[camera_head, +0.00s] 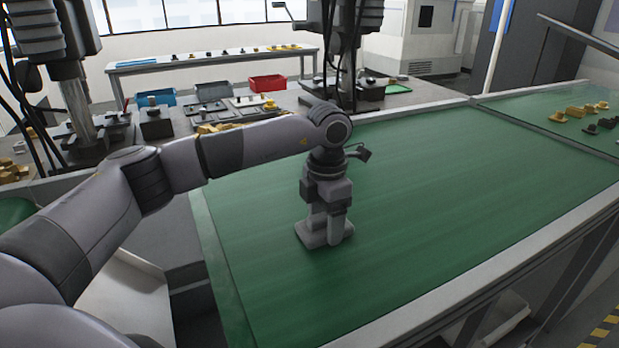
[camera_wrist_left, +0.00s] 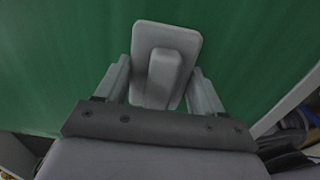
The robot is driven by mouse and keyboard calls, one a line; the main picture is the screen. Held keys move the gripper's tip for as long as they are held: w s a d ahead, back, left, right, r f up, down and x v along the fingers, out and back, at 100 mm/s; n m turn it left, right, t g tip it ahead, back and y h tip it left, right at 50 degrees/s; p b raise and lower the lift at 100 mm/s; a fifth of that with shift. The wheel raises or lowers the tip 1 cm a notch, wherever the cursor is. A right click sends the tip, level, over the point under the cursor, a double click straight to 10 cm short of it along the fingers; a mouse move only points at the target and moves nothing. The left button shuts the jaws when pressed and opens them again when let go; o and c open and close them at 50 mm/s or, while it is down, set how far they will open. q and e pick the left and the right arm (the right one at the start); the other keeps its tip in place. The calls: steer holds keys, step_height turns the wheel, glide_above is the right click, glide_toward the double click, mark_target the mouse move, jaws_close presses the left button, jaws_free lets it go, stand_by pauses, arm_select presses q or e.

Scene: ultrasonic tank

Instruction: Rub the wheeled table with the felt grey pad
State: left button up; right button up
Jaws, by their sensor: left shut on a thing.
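The felt grey pad (camera_head: 310,236) is a flat rounded block with a raised grip. It is at the left-middle part of the green top of the wheeled table (camera_head: 450,200), and appears to rest on it. My left gripper (camera_head: 326,222) points straight down and is shut on the pad's grip. In the left wrist view the pad (camera_wrist_left: 184,38) shows between the two fingers of the gripper (camera_wrist_left: 164,85), over the green surface. The fingers hide part of the pad in the head view. My right gripper is in neither view.
The green surface around the pad is clear. A light raised rim (camera_head: 480,275) runs along the near edge. Brass-coloured and dark parts (camera_head: 588,112) lie at the far right end. Behind stand a red bin (camera_head: 267,83) and a blue bin (camera_head: 156,98) on benches.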

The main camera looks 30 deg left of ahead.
arm_select(q)
steer(key=shift+w+a, duration=0.2)
steer(key=shift+a, duration=0.2)
step_height(320, 180, up, 3)
steer(key=shift+r+p, duration=0.2)
steer(key=shift+p, duration=0.8)
steer(key=shift+d+r, duration=0.1)
steer(key=shift+r, duration=0.25)
steer(key=shift+r+p, duration=0.7)
steer(key=shift+r, duration=1.25)
